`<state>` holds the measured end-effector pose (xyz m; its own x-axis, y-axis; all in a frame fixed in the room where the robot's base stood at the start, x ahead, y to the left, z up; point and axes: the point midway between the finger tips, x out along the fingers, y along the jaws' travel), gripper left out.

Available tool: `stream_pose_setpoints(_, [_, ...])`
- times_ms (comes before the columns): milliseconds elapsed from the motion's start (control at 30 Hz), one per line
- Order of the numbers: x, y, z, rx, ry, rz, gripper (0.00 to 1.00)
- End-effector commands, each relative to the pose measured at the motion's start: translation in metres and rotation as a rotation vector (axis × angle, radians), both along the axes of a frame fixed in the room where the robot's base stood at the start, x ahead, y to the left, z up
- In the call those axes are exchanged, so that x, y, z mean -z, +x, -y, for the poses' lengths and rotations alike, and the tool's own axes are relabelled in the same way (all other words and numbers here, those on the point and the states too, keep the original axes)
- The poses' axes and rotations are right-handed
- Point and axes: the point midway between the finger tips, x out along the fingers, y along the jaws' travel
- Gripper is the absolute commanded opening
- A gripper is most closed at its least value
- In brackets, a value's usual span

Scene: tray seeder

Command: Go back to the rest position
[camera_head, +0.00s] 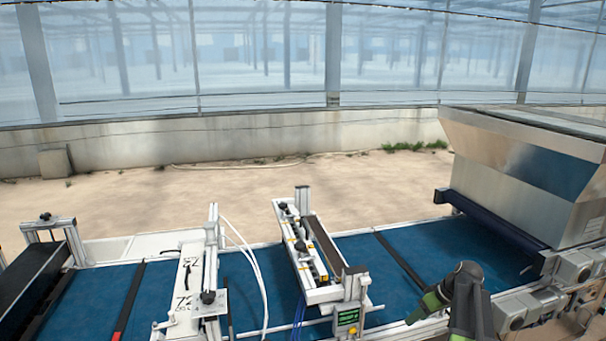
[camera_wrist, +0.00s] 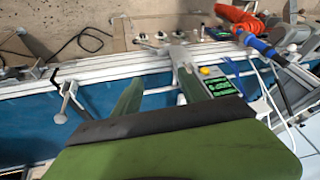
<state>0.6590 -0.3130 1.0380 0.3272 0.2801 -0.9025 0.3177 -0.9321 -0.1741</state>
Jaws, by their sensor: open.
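My gripper (camera_wrist: 156,72) is open in the wrist view, with its two fingers apart and nothing between them. Its green body fills the bottom of that view. In the head view my gripper (camera_head: 426,306) is at the lower right, near the front edge of the tray seeder's blue belt (camera_head: 430,250).
A metal hopper (camera_head: 515,165) stands on the right of the machine. A crossbar unit (camera_head: 305,250) with a green display (camera_head: 348,317) spans the belt. A white crossbar (camera_head: 188,275) is further left. Sandy floor (camera_head: 220,195) lies behind. A red and blue tool (camera_wrist: 250,35) shows in the wrist view.

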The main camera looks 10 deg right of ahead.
Motion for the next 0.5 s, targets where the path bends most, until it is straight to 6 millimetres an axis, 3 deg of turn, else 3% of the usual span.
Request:
stream_pose_setpoints(33, [0.009, 0.009, -0.049, -0.064, -0.009, -0.014, 0.5])
stream_pose_setpoints(200, [0.028, 0.014, -0.188, -0.202, -0.053, -0.094, 0.5])
stream_pose_setpoints(300, [0.038, 0.001, -0.252, -0.233, -0.085, -0.144, 0.5])
stream_pose_setpoints(400, [0.046, -0.019, -0.303, -0.234, -0.124, -0.195, 0.5])
stream_pose_setpoints(500, [0.053, -0.047, -0.339, -0.185, -0.174, -0.249, 0.5])
